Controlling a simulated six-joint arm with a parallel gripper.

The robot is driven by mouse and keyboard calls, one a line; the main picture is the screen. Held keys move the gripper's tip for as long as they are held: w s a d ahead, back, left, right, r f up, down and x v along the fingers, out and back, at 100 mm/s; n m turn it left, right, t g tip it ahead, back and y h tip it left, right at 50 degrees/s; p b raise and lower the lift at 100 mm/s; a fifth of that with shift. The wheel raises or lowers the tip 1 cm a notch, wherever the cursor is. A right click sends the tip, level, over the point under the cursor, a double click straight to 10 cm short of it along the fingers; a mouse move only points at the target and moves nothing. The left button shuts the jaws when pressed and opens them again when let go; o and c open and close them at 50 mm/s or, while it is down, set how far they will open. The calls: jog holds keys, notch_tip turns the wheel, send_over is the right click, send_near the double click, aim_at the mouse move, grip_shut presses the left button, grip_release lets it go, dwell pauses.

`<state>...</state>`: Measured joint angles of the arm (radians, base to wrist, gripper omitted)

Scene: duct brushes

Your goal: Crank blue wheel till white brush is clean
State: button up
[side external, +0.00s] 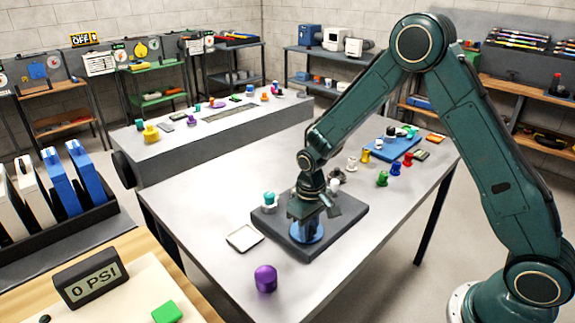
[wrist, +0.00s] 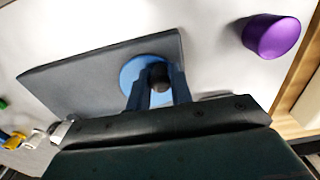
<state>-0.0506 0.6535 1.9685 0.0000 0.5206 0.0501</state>
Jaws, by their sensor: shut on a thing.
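The blue wheel (side external: 307,232) lies on a dark square base (side external: 346,228) on the grey table. My gripper (side external: 308,212) is above the wheel, pointing down. In the wrist view, my gripper (wrist: 159,88) is shut on the dark knob (wrist: 159,76) of the blue wheel (wrist: 133,72). A small white piece (side external: 334,186) stands at the back of the base, partly hidden by my gripper. It may be the white brush, but I cannot tell its bristles or whether it is clean.
A purple cylinder (side external: 265,279) stands at the table's front; it also shows in the wrist view (wrist: 271,36). A white square tray (side external: 244,238) lies left of the base. Several coloured pieces and a blue board (side external: 392,148) are at the back right. A gauge (side external: 92,277) reads 0 PSI.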

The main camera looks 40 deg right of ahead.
aim_at(318, 231)
jog(key=shift+d, duration=0.1)
jog(key=shift+s+d, duration=0.25)
jog(key=shift+d, duration=0.3)
dwell(0.4)
jog(key=shift+d, duration=0.65)
jog(key=shift+w+d, duration=0.25)
jog(key=shift+d, duration=0.35)
